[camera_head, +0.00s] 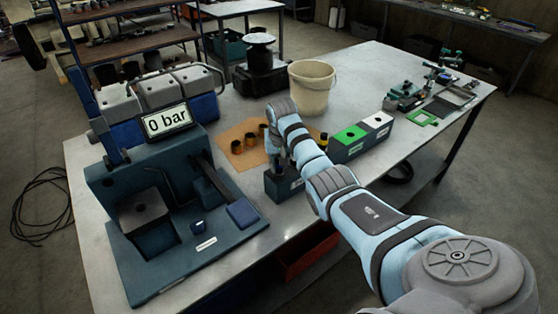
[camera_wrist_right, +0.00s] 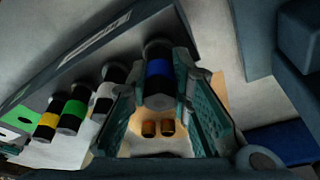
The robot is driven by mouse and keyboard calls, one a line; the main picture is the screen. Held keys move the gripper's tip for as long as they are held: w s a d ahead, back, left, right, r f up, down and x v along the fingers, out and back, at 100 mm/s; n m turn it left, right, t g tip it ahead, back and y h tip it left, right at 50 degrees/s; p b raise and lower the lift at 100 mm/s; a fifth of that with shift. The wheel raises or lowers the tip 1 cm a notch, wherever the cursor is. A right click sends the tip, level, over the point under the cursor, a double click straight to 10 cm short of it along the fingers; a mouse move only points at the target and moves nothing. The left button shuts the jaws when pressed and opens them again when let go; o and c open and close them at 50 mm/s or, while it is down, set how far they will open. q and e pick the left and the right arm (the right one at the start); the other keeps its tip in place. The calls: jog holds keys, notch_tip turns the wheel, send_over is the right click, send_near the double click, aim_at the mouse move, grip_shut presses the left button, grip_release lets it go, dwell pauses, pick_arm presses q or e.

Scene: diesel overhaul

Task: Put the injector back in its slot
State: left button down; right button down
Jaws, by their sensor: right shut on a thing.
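My right gripper (camera_head: 274,160) is over the near left end of the long dark injector rack (camera_head: 286,186). In the right wrist view the gripper (camera_wrist_right: 160,75) has its two fingers on either side of a dark injector with a blue band (camera_wrist_right: 159,69) and is shut on it. The injector's far end meets the rack (camera_wrist_right: 120,40) in the picture; I cannot tell whether it is seated in a slot. Injectors with a white band (camera_wrist_right: 105,90), a green band (camera_wrist_right: 73,108) and a yellow band (camera_wrist_right: 49,119) stand in a row along the rack. My left gripper is not in view.
Small parts lie at the table's far right.

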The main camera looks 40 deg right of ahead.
jog(key=c, duration=1)
grip_release()
jog(key=shift+o, duration=0.2)
jog(key=shift+r, duration=0.1)
jog(key=shift+r, duration=3.5)
jog(key=shift+f, duration=0.1)
